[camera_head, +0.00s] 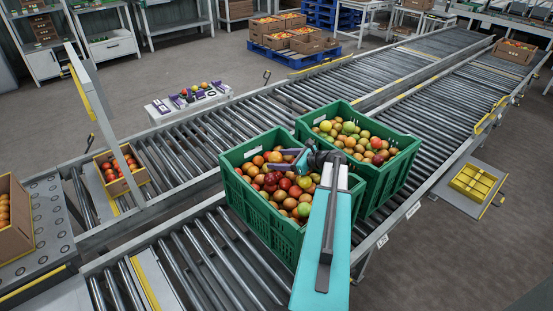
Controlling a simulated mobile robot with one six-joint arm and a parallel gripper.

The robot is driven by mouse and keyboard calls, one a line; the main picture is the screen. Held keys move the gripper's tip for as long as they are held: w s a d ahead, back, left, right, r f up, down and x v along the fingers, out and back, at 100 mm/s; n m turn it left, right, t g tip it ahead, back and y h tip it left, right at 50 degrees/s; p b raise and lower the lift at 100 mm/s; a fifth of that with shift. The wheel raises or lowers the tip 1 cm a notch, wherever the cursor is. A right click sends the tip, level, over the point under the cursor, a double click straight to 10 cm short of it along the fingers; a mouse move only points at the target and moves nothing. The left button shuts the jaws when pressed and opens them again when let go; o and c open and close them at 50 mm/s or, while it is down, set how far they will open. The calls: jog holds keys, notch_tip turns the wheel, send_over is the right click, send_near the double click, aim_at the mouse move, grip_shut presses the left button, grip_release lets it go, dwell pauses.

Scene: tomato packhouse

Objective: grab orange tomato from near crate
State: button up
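The near green crate (256,214) stands on the roller conveyor, filled with loose orange, red and a few yellow-green tomatoes. Orange tomatoes show in it, such as one near its back left (258,160) and one toward its front (289,203). My gripper (287,160) is over the back right part of this crate, close above the tomatoes. It is small and dark in this view, so its finger opening and any contact with a tomato cannot be made out. My arm hides the crate's right side and some of the tomatoes.
A second green crate (392,182) of mixed tomatoes stands right behind the near crate, close against it. A cardboard box of red tomatoes (125,186) is on the rollers at left. Bare rollers (190,262) lie left of the near crate. A yellow tray (473,183) is at right.

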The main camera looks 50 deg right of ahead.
aim_at(280, 157)
jog(key=c, duration=0.8)
jog(key=shift+r, duration=0.1)
jog(key=shift+r+b, duration=0.6)
jog(key=shift+r, duration=4.35)
